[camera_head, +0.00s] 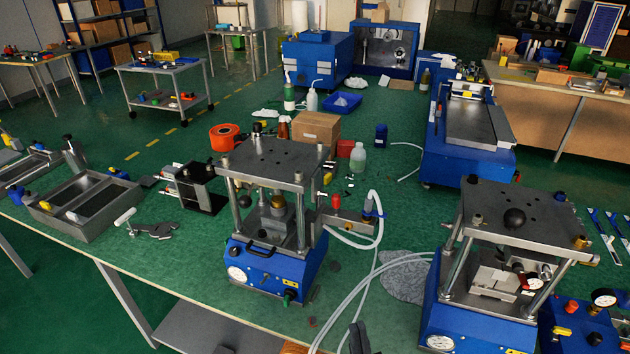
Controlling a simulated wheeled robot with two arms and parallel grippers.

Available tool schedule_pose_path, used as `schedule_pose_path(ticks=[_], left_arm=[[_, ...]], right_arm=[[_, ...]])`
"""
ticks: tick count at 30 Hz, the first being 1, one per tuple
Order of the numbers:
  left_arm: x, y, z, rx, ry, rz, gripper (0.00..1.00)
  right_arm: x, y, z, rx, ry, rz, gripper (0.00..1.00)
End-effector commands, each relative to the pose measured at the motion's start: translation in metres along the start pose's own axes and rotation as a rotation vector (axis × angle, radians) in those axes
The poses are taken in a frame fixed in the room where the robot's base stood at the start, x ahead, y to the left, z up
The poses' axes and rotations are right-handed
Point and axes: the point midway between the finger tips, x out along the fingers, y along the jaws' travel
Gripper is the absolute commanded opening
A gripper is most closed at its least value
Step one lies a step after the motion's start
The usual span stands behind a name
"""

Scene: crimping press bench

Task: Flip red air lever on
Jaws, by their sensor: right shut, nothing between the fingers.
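A small red lever (335,200) stands upright on a grey valve block (345,217) at the right side of the middle blue press (272,200). White air hoses run from that block, with a blue fitting at its right end. Another small red part (523,282) shows inside the right press (500,265); I cannot tell if it is a lever. My right gripper (358,338) shows as dark fingers at the bottom edge, shut and empty, below and apart from the valve block. My left gripper is not in view.
White hoses (376,265) loop across the green bench between the presses, close to my right gripper. A grey cloth (405,278) lies there. A gauge box with red knobs (580,325) is at lower right. A cardboard box (316,130) and bottles stand behind the middle press.

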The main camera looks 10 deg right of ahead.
Motion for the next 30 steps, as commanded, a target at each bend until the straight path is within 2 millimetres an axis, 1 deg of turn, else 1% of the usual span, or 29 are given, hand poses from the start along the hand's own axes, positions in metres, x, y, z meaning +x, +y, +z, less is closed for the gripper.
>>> schedule_pose_path(ticks=[2, 3, 5, 6, 9, 12, 15, 17, 18, 21, 25, 27, 30], left_arm=[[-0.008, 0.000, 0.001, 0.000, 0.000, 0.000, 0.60], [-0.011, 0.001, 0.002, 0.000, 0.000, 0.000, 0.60], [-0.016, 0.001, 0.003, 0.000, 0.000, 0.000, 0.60], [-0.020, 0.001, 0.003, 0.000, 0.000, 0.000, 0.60], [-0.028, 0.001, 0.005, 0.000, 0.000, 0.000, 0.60], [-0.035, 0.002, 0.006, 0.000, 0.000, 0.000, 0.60], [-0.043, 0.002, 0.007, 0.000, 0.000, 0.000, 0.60], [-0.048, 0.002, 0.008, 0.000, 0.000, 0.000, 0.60], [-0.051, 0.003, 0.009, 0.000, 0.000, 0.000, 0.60], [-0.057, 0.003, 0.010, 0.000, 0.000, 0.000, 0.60], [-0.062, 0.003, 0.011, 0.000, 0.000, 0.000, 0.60], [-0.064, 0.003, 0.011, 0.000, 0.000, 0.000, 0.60], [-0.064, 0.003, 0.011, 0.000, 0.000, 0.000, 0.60]], right_arm=[[0.003, -0.013, 0.025, -0.030, -0.081, -0.092, 0.00], [0.003, -0.021, 0.043, -0.057, -0.141, -0.152, 0.00], [0.002, -0.034, 0.071, -0.113, -0.237, -0.252, 0.00], [0.000, -0.042, 0.091, -0.162, -0.303, -0.319, 0.00], [-0.012, -0.054, 0.135, -0.308, -0.456, -0.480, 0.00], [-0.026, -0.053, 0.173, -0.488, -0.593, -0.619, 0.00], [-0.039, -0.040, 0.203, -0.695, -0.716, -0.728, 0.00], [-0.044, -0.026, 0.216, -0.830, -0.783, -0.777, 0.00], [-0.045, -0.016, 0.222, -0.921, -0.822, -0.800, 0.00], [-0.045, 0.011, 0.230, -1.132, -0.904, -0.831, 0.00], [-0.038, 0.039, 0.227, -1.336, -0.975, -0.827, 0.00], [-0.034, 0.048, 0.223, -1.405, -0.997, -0.818, 0.00], [-0.030, 0.056, 0.220, -1.456, -1.016, -0.808, 0.00]])
